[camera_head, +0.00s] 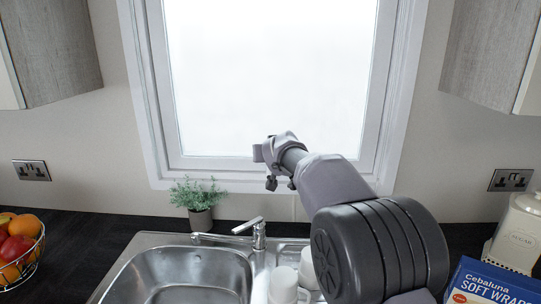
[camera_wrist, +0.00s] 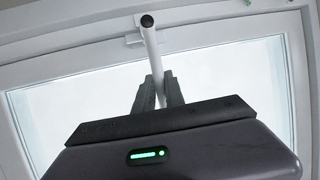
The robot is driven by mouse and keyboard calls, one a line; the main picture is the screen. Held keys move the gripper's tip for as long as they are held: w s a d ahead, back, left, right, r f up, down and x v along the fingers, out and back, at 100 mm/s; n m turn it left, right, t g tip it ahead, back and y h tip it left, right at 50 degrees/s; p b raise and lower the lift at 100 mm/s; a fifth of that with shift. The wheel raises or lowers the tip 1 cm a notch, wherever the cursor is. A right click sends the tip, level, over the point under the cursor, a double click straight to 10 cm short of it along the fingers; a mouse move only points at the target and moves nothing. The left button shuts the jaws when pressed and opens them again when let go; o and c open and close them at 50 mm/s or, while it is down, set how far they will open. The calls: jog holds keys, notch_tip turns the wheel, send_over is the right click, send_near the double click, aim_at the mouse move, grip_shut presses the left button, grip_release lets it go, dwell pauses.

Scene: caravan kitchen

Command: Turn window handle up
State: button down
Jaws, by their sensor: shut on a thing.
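The white window handle (camera_wrist: 150,45) shows in the wrist view, a slim lever joined to a mount on the white window frame. It extends from the mount between the two dark fingers of my gripper (camera_wrist: 157,88), which are shut on its free part. The handle cannot be made out there, as my gripper and arm cover that spot. The window sash looks closed in its frame.
Below the window stand a small potted plant (camera_head: 199,203), a tap (camera_head: 256,232) and a steel sink (camera_head: 190,268). White cups (camera_head: 284,285) are beside the sink, under my arm. A fruit basket (camera_head: 20,252) is left; a blue wraps box (camera_head: 490,284) and sugar jar (camera_head: 519,235) are right.

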jog(key=shift+f, duration=0.1)
jog(key=c, duration=1.4)
grip_release()
jog(key=shift+s+a, duration=0.1)
jog(key=b+v, duration=0.1)
jog(key=v, duration=1.6)
jog(key=shift+r+b, duration=0.2)
jog(key=shift+b, duration=0.1)
jog(key=shift+s, duration=0.2)
